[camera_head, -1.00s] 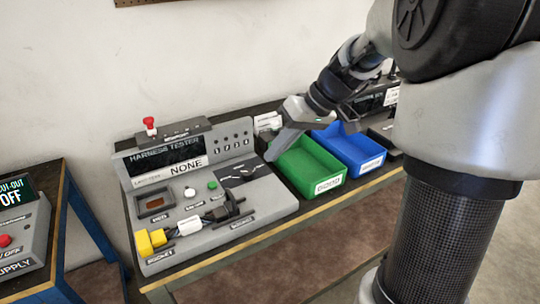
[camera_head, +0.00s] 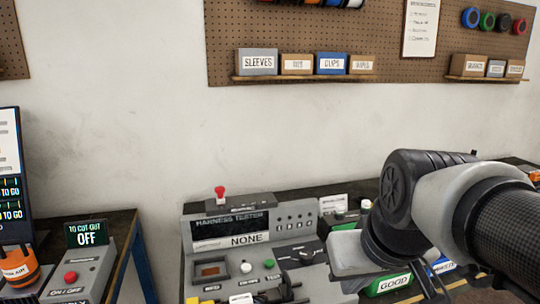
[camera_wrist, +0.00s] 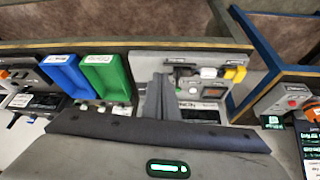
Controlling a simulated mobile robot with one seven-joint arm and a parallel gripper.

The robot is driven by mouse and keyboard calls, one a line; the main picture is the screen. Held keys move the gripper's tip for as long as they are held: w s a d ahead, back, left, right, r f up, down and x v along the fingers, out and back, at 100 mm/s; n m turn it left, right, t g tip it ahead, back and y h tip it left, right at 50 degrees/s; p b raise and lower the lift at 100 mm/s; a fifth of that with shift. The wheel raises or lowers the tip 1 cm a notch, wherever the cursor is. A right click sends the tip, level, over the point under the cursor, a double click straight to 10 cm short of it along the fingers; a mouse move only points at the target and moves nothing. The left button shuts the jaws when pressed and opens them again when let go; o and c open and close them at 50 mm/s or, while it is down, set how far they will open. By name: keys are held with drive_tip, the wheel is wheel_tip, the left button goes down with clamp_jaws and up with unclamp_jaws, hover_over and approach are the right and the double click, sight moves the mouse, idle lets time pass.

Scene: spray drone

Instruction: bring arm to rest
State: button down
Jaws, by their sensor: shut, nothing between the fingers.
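My arm reaches in from the right in the head view, bent at a dark joint, with my gripper (camera_head: 350,284) low in front of the bench. In the wrist view my gripper (camera_wrist: 158,98) shows its two grey fingers together, shut and empty. They overlap the picture of the grey harness tester (camera_wrist: 213,60); I cannot tell the gap to it. In the head view the harness tester (camera_head: 228,226) stands left of my gripper, its display reading NONE.
A green bin (camera_wrist: 105,75) and a blue bin (camera_wrist: 66,75) stand beside the tester. The supply box (camera_head: 75,275) sits on a separate bench at left, its display reading OFF. A pegboard (camera_head: 300,20) with shelf boxes hangs on the wall. Air above the benches is clear.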

drive_tip(key=s+r+m+p, duration=0.1)
drive_tip(key=s+r+p, duration=0.2)
drive_tip(key=r+p, duration=0.8)
drive_tip(key=shift+s+r+p, duration=0.35)
drive_tip(key=shift+p, duration=0.5)
